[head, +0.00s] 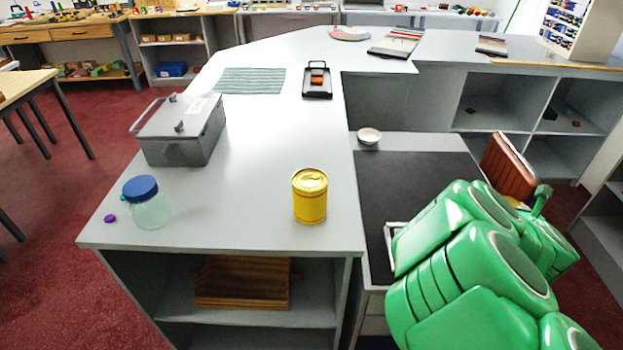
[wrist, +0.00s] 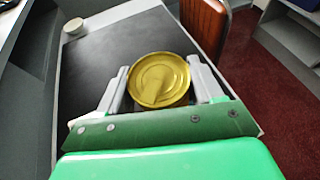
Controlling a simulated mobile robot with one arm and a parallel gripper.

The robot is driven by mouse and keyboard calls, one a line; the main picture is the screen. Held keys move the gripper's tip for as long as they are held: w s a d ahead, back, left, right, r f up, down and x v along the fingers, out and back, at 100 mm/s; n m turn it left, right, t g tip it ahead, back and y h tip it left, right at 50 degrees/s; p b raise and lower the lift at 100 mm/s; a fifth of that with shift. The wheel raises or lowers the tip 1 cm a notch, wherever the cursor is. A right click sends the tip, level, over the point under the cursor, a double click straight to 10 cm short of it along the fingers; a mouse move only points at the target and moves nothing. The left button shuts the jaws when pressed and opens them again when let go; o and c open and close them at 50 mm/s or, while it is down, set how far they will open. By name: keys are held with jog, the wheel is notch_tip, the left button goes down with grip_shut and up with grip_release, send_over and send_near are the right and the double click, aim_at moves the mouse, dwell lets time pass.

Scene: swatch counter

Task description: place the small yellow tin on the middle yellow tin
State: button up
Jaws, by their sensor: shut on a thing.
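My gripper (wrist: 158,68) is shut on a yellow tin, which I take for the small yellow tin (wrist: 160,80). The wrist view shows its round lid between the two pale fingers, above the dark worktop. In the head view my green arm hides this tin, and only a bit of a pale finger shows. Another yellow tin (head: 310,197), which I take for the middle yellow tin, stands upright on the grey counter, left of my gripper and apart from it. Its lid is bare.
A blue-lidded jar (head: 147,204) and a grey metal box (head: 180,130) stand left on the counter (head: 250,215). A black tray (head: 317,84) lies farther back. A small white dish (head: 369,136) and a brown upright thing (head: 506,170) are by the dark worktop (head: 405,175).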

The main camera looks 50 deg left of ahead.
jog(key=w+d+m+t+h, duration=0.1)
jog(key=w+d+m+h, duration=0.15)
jog(key=d, duration=0.95)
jog(key=s+a+r+n+g+y, duration=0.1)
jog(key=s+a+r+n+y, duration=0.15)
jog(key=a, duration=0.55)
jog(key=s+a+r+n+g+y, duration=0.1)
jog(key=a+r, duration=0.3)
jog(key=a, duration=0.3)
notch_tip(320, 180, up, 16)
jog(key=f+n+g+y, duration=0.1)
jog(key=n+g+y, duration=0.5)
jog(key=n+g, duration=0.6)
send_over(310, 179)
jog(key=shift+s+f, duration=0.1)
jog(key=shift+f, duration=3.55)
jog(key=shift+f, duration=0.15)
jog(key=o, duration=1.3)
jog(key=shift+c, duration=0.2)
